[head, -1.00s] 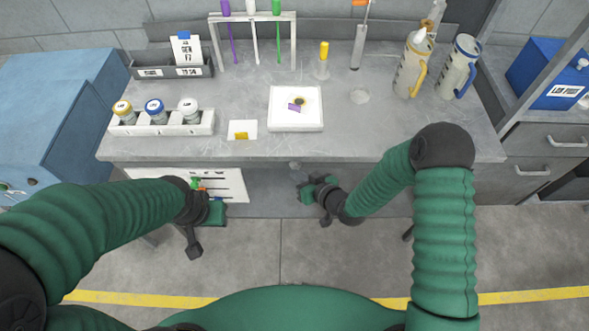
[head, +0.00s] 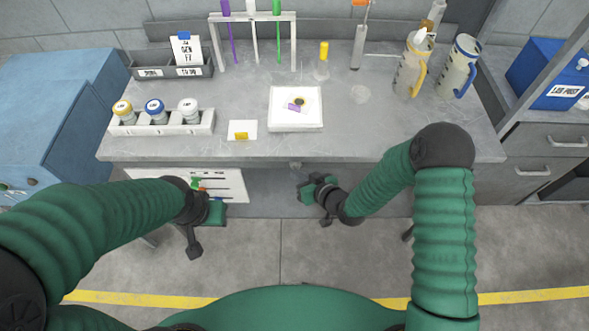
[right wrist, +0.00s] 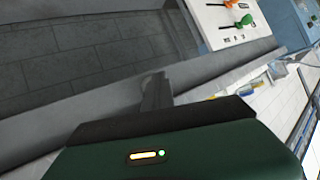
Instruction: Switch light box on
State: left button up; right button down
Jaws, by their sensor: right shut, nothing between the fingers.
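The light box is most likely the flat white square box (head: 296,121) on the middle of the table, with a small card and a dark round sample on top. I cannot tell whether it is lit. A white panel (head: 228,186) with coloured levers hangs under the table front, partly behind my left arm. Its orange and green levers also show in the right wrist view (right wrist: 232,22). My right gripper (head: 312,188) is shut and empty, below the table's front edge and right of the panel. My left gripper (head: 205,218) is in front of the panel; its fingers are unclear.
A small round knob (head: 295,165) is under the table's front edge. A tray of capped jars (head: 165,129), a small white card (head: 242,130), a tube rack (head: 252,16) and two jugs (head: 412,72) stand on the table (head: 370,130). The table's right front is clear.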

jog(key=shift+w+r, duration=0.1)
jog(key=shift+w, duration=0.05)
dwell(0.3)
jog(key=shift+w+d+r, duration=0.15)
jog(key=shift+w+r, duration=0.1)
jog(key=shift+w, duration=0.1)
dwell(0.3)
jog(key=s, duration=0.6)
jog(key=shift+f, duration=0.25)
jog(key=shift+s, duration=0.1)
dwell(1.0)
